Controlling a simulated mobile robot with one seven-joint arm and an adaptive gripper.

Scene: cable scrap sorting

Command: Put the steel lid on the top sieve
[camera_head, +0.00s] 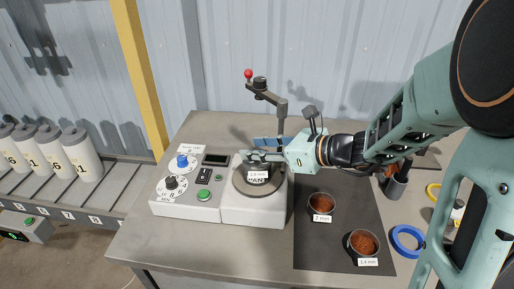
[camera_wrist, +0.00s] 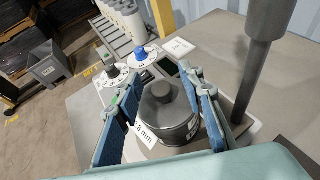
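The steel lid (camera_wrist: 160,103), dark grey with a round knob, appears in the wrist view over the sieve labelled mm (camera_wrist: 178,138) on the shaker. It seems to rest on that sieve, but the rim contact is not clear. My gripper (camera_wrist: 163,84) is open, with blue-padded fingers spread either side of the lid and sieve and no clear grip on them. In the head view my gripper (camera_head: 260,156) is level with the top of the stack and hides most of the lid. Below it are a sieve label (camera_head: 258,175) and a PAN label on the shaker.
The control box (camera_head: 187,196) adjoins the shaker on the left. A clamp post and arm (camera_head: 281,115) with a red knob rise behind it. Two bowl-like sieves, 2 mm (camera_head: 320,214) and 1.4 mm (camera_head: 362,254), hold reddish scrap on the dark mat (camera_head: 312,255). A blue ring (camera_head: 398,250) lies right.

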